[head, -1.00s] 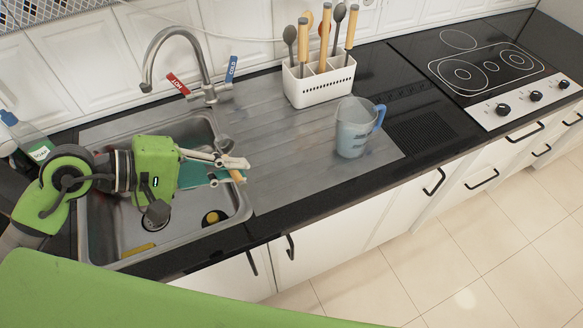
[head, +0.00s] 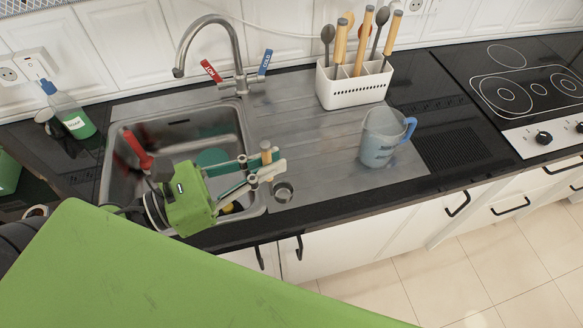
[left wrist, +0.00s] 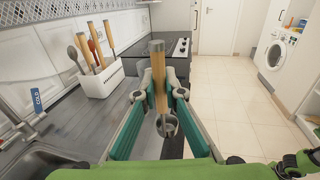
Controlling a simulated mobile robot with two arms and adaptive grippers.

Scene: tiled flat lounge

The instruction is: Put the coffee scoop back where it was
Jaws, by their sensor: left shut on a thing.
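The coffee scoop has a wooden handle (head: 265,152) and a small round metal cup (head: 283,191). My left gripper (head: 262,170) is shut on it by the handle. The scoop hangs with its handle end up and its cup low, over the front right edge of the sink as the head view shows it. In the left wrist view the handle (left wrist: 159,75) stands between the teal fingers (left wrist: 157,98), with the cup (left wrist: 166,126) below them. I cannot tell how high the cup is above the worktop. My right gripper is not in view.
A white utensil holder (head: 350,93) with several utensils stands at the back of the drainboard (head: 315,140). A blue measuring jug (head: 380,145) stands to its front right. The sink (head: 115,165), tap (head: 238,60) and soap bottle (head: 72,112) are left. The hob (head: 520,95) is right.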

